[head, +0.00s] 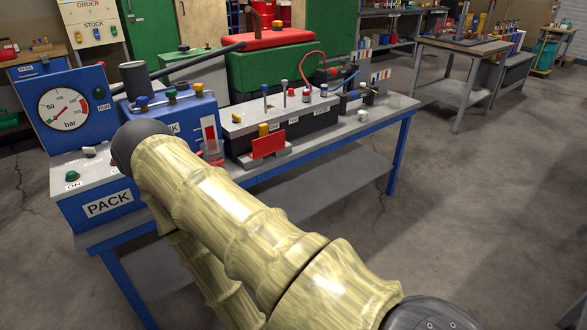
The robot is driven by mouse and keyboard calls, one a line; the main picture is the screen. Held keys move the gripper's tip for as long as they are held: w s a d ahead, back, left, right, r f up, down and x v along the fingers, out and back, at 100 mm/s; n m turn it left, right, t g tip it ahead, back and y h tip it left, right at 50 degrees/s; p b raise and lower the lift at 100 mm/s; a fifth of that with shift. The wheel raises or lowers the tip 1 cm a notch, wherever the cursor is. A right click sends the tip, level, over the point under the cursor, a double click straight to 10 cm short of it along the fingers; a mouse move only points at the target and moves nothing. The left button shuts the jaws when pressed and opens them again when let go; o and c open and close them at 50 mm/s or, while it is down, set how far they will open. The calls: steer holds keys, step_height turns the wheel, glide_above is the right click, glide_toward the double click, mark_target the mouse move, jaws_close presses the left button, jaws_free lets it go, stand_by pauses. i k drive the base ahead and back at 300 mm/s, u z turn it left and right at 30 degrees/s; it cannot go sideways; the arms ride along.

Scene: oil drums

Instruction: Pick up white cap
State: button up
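A small white cylindrical piece (361,116), which looks like the white cap, stands on the grey-topped bench (385,122) near its right part. It is small in the picture, and nothing is touching it that I can see. My yellow-sleeved arm crosses the front of the head view, with its dark joint over the left part of the bench. My gripper does not show in this view, so I cannot tell its state.
A blue unit marked PACK (107,206) with a pressure gauge stands at the bench's left. A black box (300,130) with upright tools and a red plate (268,144) stand mid-bench. A green and red cabinet (265,65) is behind. The floor at right is clear.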

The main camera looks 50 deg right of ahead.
mark_target(362, 115)
steer(key=z, duration=2.1)
